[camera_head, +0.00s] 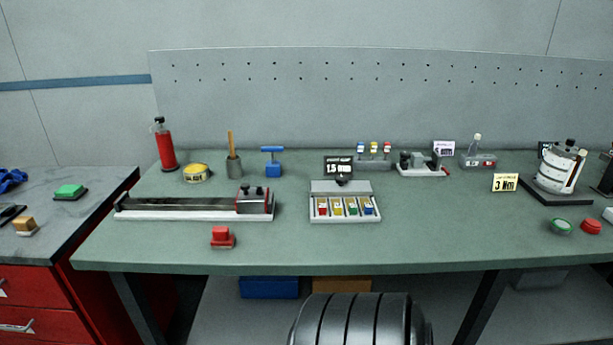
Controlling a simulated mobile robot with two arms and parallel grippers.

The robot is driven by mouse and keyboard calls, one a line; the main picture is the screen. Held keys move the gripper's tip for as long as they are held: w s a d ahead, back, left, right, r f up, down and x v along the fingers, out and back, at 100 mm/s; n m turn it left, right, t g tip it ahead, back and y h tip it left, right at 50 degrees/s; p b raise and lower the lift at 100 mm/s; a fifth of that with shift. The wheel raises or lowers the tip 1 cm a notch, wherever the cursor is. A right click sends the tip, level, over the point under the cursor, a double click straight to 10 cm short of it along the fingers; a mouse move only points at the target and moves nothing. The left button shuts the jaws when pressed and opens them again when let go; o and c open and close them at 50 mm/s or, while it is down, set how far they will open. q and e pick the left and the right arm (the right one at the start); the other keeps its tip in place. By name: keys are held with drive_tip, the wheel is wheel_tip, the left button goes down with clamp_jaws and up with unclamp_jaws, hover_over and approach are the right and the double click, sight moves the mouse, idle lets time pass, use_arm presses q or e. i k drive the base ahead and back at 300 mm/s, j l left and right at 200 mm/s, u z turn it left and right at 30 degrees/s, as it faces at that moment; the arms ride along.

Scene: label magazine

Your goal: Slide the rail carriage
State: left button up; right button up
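The rail (175,206) is a long, low dark track on a white base at the left of the green workbench. The rail carriage (252,201), a grey and red block with dark knobs on top, sits on the track at its right end. Nothing touches the carriage. Neither my left nor my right gripper shows in the head view.
A red block (222,238) stands in front of the rail. A label magazine (344,207) with coloured slots is right of it. Behind stand a brush holder (234,166), a blue-handled tool (273,163) and a yellow tin (197,173). The bench front is mostly clear.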

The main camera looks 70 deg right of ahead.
sight(247, 202)
drive_tip(key=z, duration=2)
drive_tip(key=i+z, duration=0.35)
